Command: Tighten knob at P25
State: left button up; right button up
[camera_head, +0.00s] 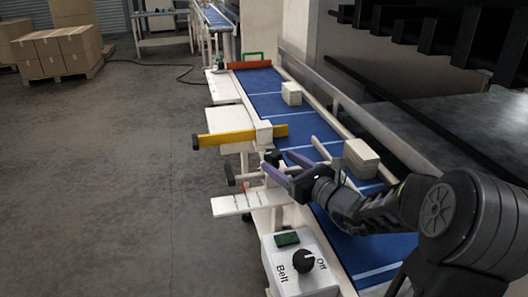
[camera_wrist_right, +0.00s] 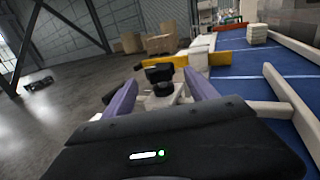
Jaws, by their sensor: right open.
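My right gripper (camera_head: 286,166) is open, with its two purple fingers apart over the near left edge of the conveyor. In the right wrist view, the fingers of the right gripper (camera_wrist_right: 160,79) stand on either side of a black knob (camera_wrist_right: 158,75), which appears beyond or between their tips. Contact cannot be told. In the head view a dark knob (camera_head: 272,157) shows just beyond the fingers, beside the yellow bar. No P25 label is readable. A white plate with small marks (camera_head: 240,204) lies left of the gripper. My left gripper is not in view.
The blue conveyor (camera_head: 262,82) carries pale stacks (camera_head: 361,158). A yellow bar (camera_head: 228,138) and red bar (camera_head: 249,65) cross its edge. A control box (camera_head: 300,270) with a Belt/Off dial stands in front. Open floor (camera_head: 110,190) lies left.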

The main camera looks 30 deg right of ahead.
aim_at(266, 150)
jog(key=shift+w+a+p, duration=0.2)
jog(key=shift+w+p, duration=0.25)
jog(key=shift+w, duration=1.5)
jog(key=shift+w+a+p, duration=0.15)
jog(key=shift+w+p, duration=0.3)
jog(key=shift+w, duration=1.5)
jog(key=shift+c, duration=0.4)
jog(key=c, duration=1.3)
jog(key=shift+f+b, duration=0.2)
jog(key=shift+b, duration=0.3)
jog(key=m+h+b, duration=0.1)
jog(key=h+b, duration=0.1)
jog(key=b, duration=0.2)
jog(key=shift+d, duration=0.15)
jog(key=shift+d+r+m+h, duration=0.15)
jog(key=shift+r+m+h, duration=0.05)
jog(key=shift+m+h, duration=0.2)
